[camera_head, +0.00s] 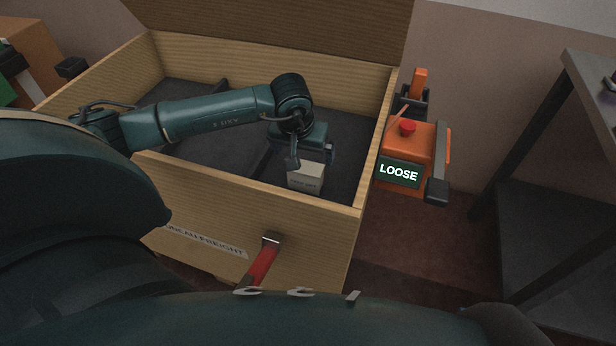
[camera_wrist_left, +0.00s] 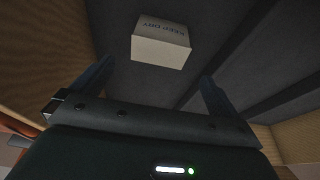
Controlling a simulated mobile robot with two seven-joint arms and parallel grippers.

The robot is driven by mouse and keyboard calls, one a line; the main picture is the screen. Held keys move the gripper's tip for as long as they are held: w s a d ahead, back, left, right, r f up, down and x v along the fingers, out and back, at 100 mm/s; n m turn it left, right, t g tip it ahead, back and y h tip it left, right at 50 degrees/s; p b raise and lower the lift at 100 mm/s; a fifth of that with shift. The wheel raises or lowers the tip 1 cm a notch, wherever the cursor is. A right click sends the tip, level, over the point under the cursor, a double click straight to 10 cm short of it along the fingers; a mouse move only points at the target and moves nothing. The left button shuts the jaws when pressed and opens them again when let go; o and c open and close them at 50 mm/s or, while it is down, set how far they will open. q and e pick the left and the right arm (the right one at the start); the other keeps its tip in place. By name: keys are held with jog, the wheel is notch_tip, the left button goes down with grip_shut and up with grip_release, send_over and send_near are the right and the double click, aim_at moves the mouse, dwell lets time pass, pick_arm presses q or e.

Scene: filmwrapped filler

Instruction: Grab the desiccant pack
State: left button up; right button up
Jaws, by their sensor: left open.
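The desiccant pack (camera_head: 304,180) is a small pale box with dark lettering inside the wooden crate, near its front right corner. In the left wrist view the pack (camera_wrist_left: 160,50) reads "KEEP DRY" and lies beyond the fingertips, roughly in line with the gap between them. My left gripper (camera_head: 312,158) reaches into the crate just above the pack, its fingers apart and empty. Its fingers also show in the left wrist view (camera_wrist_left: 155,85). The gripper partly covers the pack's top in the head view. My right gripper is not in view.
The wooden crate (camera_head: 260,213) has dark foam padding inside and its lid raised at the back. An orange device (camera_head: 404,141) with a red button and a "LOOSE" display is at the right wall. A red-handled thing (camera_head: 262,263) is at the front wall. A dark table (camera_head: 590,110) stands right.

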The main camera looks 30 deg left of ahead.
aim_at(306, 167)
pick_arm(q)
jog(key=x, duration=0.3)
jog(key=shift+f, duration=0.2)
jog(key=x, duration=0.1)
jog(key=b+x, duration=0.1)
jog(key=x, duration=0.2)
jog(key=shift+s+d+f, duration=0.15)
jog(key=shift+s+d, duration=0.05)
jog(key=shift+s, duration=0.05)
jog(key=shift+w+f+b, duration=0.15)
jog(key=shift+f+b, duration=0.2)
jog(key=shift+f, duration=0.05)
jog(key=shift+w+a+f, duration=0.1)
jog(key=shift+f, duration=0.05)
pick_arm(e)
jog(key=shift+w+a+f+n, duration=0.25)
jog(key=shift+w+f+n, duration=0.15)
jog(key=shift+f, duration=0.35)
pick_arm(q)
jog(key=shift+c, duration=0.3)
jog(key=c, duration=1.1)
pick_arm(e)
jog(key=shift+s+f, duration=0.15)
